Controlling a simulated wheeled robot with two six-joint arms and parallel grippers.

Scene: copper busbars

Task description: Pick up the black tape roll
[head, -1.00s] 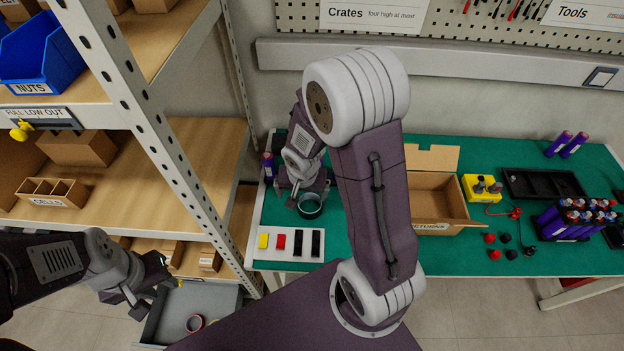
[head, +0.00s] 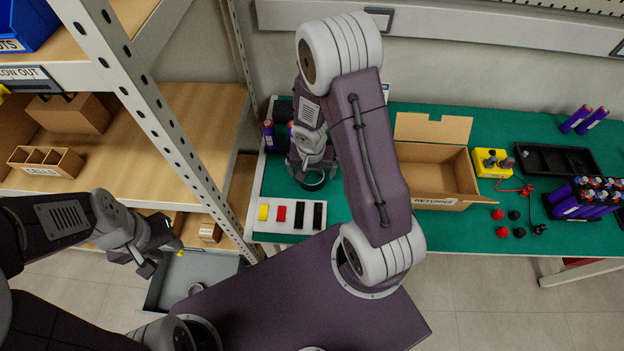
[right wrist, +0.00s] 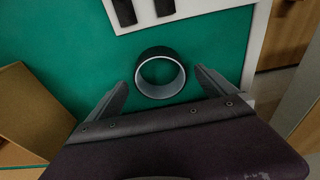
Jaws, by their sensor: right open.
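The black tape roll (right wrist: 160,53) lies flat on the green bench top, a black ring with a pale inside. In the right wrist view it sits between the two spread fingers of my right gripper (right wrist: 161,79), near their tips, with a gap on each side. In the head view the roll (head: 314,187) shows just below my right gripper (head: 311,170), partly covered by it. My right gripper is open and empty. My left gripper (head: 161,258) hangs over the grey drawer by the shelf, its fingers apart and nothing between them.
A white board (head: 272,225) with yellow, red and black pieces lies in front of the roll. An open cardboard box (head: 448,203) stands to the right. Purple cells (head: 268,135) stand behind left. A shelf post (head: 160,125) rises at left; a grey drawer (head: 215,264) is below.

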